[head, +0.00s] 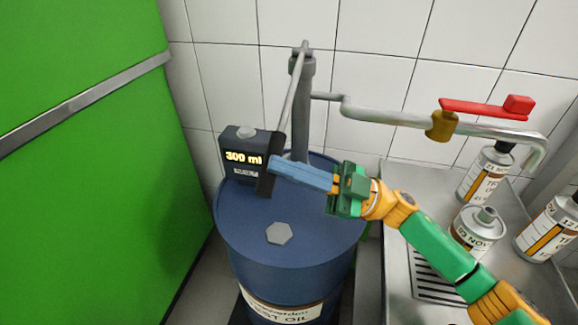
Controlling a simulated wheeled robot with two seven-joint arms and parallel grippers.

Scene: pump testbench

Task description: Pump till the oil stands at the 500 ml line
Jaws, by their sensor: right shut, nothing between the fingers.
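A grey hand pump (302,110) stands on a blue oil drum (320,235). Its lever (291,95) slopes from the pump's top down to a black grip (268,170). A dark meter box (237,172) beside the grip reads 300 ml. My right gripper (276,166) is shut and empty; its blue fingertips lie at the black grip, and whether they touch it I cannot tell. The delivery pipe (390,118) runs right to a downturned spout (538,152). No oil level or 500 ml line can be seen. My left gripper is not in view.
A valve with a red handle (487,107) sits on the pipe. Several labelled containers, including a can (476,226) and a bottle (484,173), stand on a steel tray (400,205) at right. A green cabinet (85,170) closes off the left.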

